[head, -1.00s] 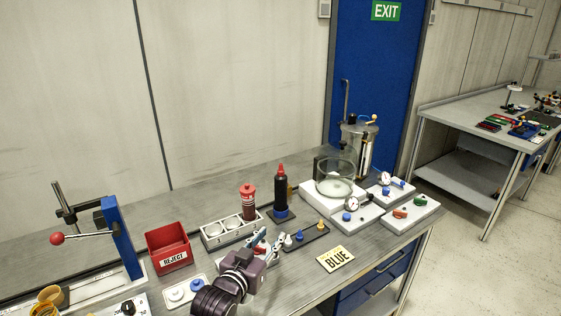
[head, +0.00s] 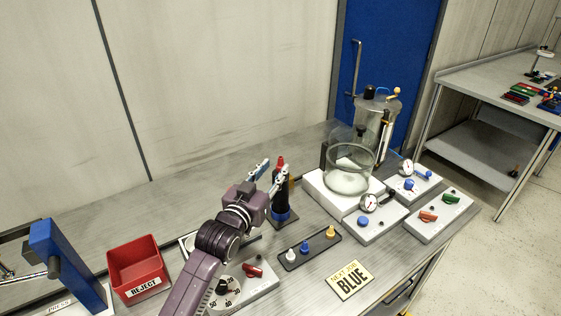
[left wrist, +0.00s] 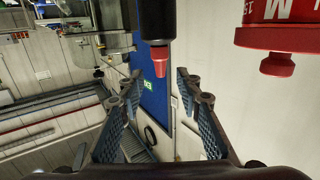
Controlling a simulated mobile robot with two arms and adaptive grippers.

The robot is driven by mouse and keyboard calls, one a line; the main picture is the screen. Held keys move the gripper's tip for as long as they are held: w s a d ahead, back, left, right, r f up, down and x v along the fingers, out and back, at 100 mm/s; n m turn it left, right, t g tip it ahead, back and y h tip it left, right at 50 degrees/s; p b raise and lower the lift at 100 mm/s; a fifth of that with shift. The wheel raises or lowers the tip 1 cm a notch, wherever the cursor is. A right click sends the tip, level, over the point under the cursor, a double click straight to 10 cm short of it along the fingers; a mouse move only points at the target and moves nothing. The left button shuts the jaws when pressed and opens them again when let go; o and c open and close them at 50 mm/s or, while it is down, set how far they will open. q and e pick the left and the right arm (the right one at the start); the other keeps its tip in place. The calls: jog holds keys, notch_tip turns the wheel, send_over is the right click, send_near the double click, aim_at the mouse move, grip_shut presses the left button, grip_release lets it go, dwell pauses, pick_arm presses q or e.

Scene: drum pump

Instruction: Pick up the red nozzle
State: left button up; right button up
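The red nozzle (head: 281,161) sits on top of a dark bottle with a blue band (head: 281,210), which stands upright on a small dark base. In the left wrist view, the red nozzle (left wrist: 159,60) shows at the end of the black bottle, between the lines of the two fingers. My left gripper (head: 271,172) is open, with its fingers up near the nozzle in the head view. No contact shows, and the distance between fingers and nozzle is hard to judge. My arm hides part of the bench. My right gripper is not in view.
A dark tray (head: 309,252) holds white, blue and yellow nozzles. A glass vessel (head: 349,172) stands to the right, a red reject bin (head: 137,262) to the left. A "NEXT JOB BLUE" sign (head: 350,281) lies in front.

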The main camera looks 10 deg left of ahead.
aim_at(280, 160)
pick_arm(q)
jog(key=shift+w+d+r, duration=0.1)
jog(key=shift+w, duration=0.1)
jog(key=p+x, duration=0.2)
jog(key=x, duration=0.2)
jog(key=shift+w+r, duration=0.1)
jog(key=shift+w, duration=0.45)
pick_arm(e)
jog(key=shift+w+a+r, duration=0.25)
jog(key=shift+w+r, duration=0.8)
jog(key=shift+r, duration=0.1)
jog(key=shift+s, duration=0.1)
pick_arm(q)
jog(key=c, duration=0.8)
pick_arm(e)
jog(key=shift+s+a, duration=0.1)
